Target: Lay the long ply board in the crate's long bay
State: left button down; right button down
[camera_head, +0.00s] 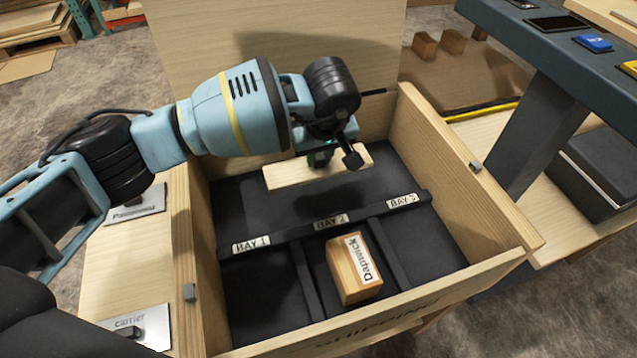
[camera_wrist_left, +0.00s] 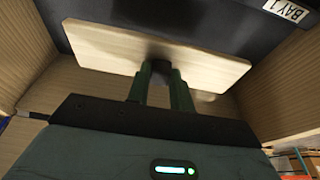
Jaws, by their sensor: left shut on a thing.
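The long ply board (camera_head: 285,174) is pale wood and lies level in the long undivided bay at the back of the crate (camera_head: 455,175). My left gripper (camera_head: 323,158) is above the board and shut on it near its middle. The left wrist view also shows the board (camera_wrist_left: 110,47) crosswise between the fingers of the left gripper (camera_wrist_left: 163,80). I cannot tell whether the board touches the dark crate floor or hangs just above it. My right gripper is not in view.
Dividers in the crate's front half make Bay 1 (camera_head: 251,244), Bay 2 (camera_head: 330,222) and Bay 3 (camera_head: 402,200). A wooden block labelled Dapwick (camera_head: 350,275) stands in Bay 2. Bays 1 and 3 look empty. A dark console (camera_head: 555,50) stands at right.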

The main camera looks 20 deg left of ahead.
aim_at(320, 167)
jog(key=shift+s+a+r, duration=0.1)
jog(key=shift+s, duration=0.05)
pick_arm(q)
jog(key=shift+s+f, duration=0.15)
jog(key=shift+f, duration=0.2)
notch_tip(320, 167, down, 4)
jog(key=shift+r+b, duration=0.1)
jog(key=shift+b, duration=0.4)
jog(key=shift+f, duration=0.3)
notch_tip(320, 167, down, 5)
jog(key=shift+r+b, duration=0.1)
jog(key=shift+b, duration=0.5)
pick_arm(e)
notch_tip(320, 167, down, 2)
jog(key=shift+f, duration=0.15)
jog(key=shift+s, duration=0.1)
